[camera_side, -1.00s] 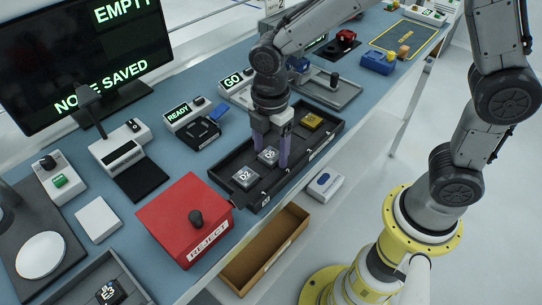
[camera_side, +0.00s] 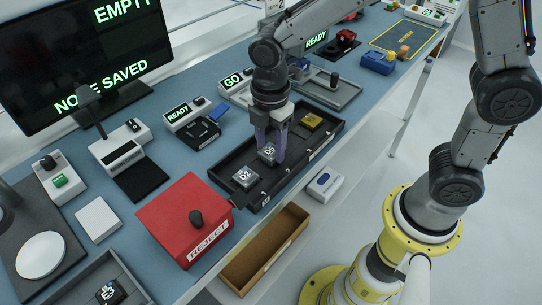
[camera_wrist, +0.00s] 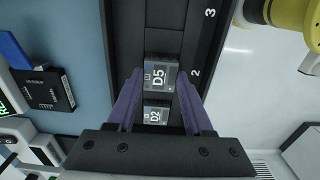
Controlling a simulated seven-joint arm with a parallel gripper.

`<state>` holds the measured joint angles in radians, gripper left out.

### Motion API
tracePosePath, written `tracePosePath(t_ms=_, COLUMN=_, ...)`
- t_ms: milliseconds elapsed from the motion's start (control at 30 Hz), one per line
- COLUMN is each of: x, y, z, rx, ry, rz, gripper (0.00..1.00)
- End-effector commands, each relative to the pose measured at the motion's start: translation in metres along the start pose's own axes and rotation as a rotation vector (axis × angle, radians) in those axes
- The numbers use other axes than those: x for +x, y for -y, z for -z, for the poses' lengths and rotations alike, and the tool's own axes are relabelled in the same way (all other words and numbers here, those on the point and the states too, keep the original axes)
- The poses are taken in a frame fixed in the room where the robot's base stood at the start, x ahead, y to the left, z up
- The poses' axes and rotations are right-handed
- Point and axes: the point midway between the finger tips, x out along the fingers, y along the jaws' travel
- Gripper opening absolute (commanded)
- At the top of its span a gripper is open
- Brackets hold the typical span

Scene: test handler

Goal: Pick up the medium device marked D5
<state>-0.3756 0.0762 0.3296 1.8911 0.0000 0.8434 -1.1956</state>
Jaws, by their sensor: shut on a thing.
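The device marked D5 (camera_side: 268,152) is a small grey block with a white label in the dark tray (camera_side: 226,173). My gripper (camera_side: 270,158) points down over the tray with its purple fingers on either side of D5, shut on it. In the wrist view D5 (camera_wrist: 160,76) sits between the fingertips of my gripper (camera_wrist: 158,78). Whether D5 touches the tray floor I cannot tell. A similar device marked D2 (camera_side: 245,177) lies beside it, and D2 also shows nearer the palm in the wrist view (camera_wrist: 155,114).
A yellow device (camera_side: 311,121) lies farther along the tray. A red REJECT box (camera_side: 178,217) stands close to the tray's near left end. A black unit with a blue lid (camera_side: 203,133) and READY and GO displays stand behind the tray. An open brown bin (camera_side: 262,255) is below.

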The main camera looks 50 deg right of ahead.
Motion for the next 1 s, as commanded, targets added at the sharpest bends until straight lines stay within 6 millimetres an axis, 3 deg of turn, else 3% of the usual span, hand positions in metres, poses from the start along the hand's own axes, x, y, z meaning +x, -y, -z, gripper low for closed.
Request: tracePosePath(t_ms=1000, x=-0.040, y=0.000, z=0.000, rx=0.000, ry=0.000, rz=0.001, gripper=0.02)
